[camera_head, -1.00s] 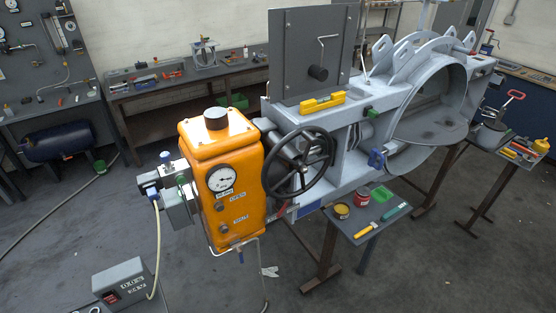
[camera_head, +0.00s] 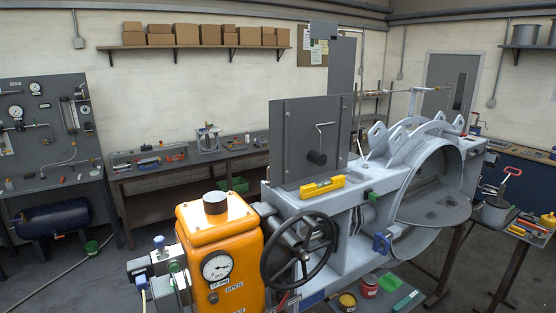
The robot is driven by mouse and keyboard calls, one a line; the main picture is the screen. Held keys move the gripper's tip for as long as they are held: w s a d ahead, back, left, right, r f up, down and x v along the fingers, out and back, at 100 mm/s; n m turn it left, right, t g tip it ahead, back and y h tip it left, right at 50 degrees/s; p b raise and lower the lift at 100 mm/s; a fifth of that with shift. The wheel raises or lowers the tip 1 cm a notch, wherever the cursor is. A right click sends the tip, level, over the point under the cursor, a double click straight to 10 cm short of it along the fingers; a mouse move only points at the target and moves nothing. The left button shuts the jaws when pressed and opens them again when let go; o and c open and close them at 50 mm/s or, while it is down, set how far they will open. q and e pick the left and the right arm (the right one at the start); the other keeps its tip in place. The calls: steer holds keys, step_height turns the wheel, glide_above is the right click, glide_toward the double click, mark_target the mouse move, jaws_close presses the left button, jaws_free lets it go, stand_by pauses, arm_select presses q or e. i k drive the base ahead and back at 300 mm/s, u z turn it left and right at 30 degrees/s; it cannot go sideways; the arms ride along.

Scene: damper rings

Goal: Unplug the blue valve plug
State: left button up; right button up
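A small blue plug (camera_head: 141,282) with a pale cable sits at the left side of the orange actuator housing (camera_head: 218,258), low in the head view. It appears seated against the grey valve block (camera_head: 138,265) there. A blue round knob (camera_head: 159,241) stands on top of the same block. The plug's lower part and most of its cable run toward the bottom edge of the picture. Neither of my grippers is in view.
A black handwheel (camera_head: 298,250) is right of the orange housing, on the large grey damper frame (camera_head: 345,225). A yellow level (camera_head: 323,187) lies on top. A workbench (camera_head: 190,166) stands behind, and a gauge panel (camera_head: 45,130) at the far left.

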mark_target(141, 281)
steer(key=z, duration=1.35)
steer(key=i, duration=1.5)
steer(key=u, duration=3.05)
